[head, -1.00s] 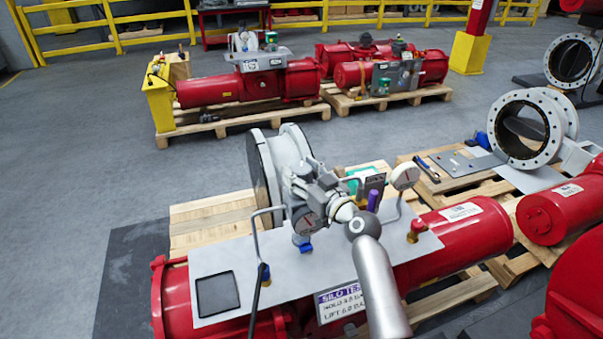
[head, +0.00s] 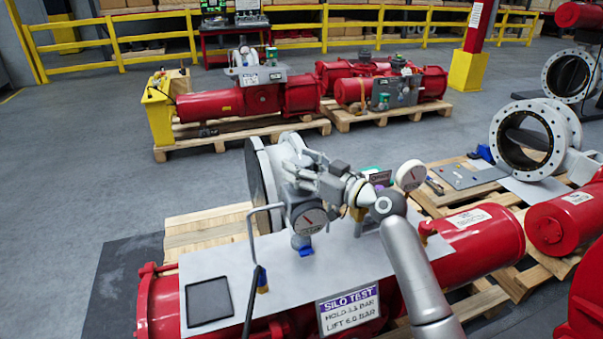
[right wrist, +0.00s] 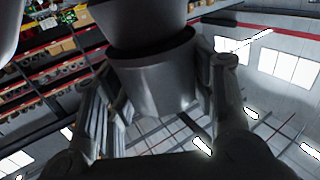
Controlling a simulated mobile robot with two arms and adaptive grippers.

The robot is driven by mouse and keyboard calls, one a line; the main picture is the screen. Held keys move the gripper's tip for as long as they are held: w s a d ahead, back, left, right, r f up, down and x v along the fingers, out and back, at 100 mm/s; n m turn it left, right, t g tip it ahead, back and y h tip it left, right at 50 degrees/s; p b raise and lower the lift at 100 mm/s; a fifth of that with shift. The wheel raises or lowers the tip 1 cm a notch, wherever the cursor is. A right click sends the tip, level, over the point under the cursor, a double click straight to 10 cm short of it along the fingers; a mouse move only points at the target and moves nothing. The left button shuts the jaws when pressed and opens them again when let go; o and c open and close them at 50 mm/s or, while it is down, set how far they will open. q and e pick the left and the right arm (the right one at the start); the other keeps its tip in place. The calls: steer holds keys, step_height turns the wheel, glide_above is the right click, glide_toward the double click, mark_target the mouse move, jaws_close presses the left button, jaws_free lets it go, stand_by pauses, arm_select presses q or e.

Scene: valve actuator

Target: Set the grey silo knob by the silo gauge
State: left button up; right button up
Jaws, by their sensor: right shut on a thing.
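My right gripper (head: 318,172) reaches in over the grey plate on the red actuator. In the right wrist view its fingers (right wrist: 160,105) are shut on a wide grey cylinder (right wrist: 158,78), which looks like the grey silo knob. In the head view the gripper and wrist mostly hide the knob. A second white gauge (head: 411,176) stands right of my wrist. A sign (head: 349,309) reads "SILO TEST", with hold and lift pressures in bar. My left gripper is out of view.
The grey plate (head: 235,270) carries a dark square pad (head: 208,301) and a bent pipe (head: 252,240) at the left. A large flanged ring (head: 265,180) stands behind the gripper. Other red actuators (head: 250,98) lie on pallets behind, with open floor at left.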

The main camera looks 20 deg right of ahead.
steer(key=o, duration=1)
steer(key=shift+o, duration=0.2)
steer(key=v, duration=1.2)
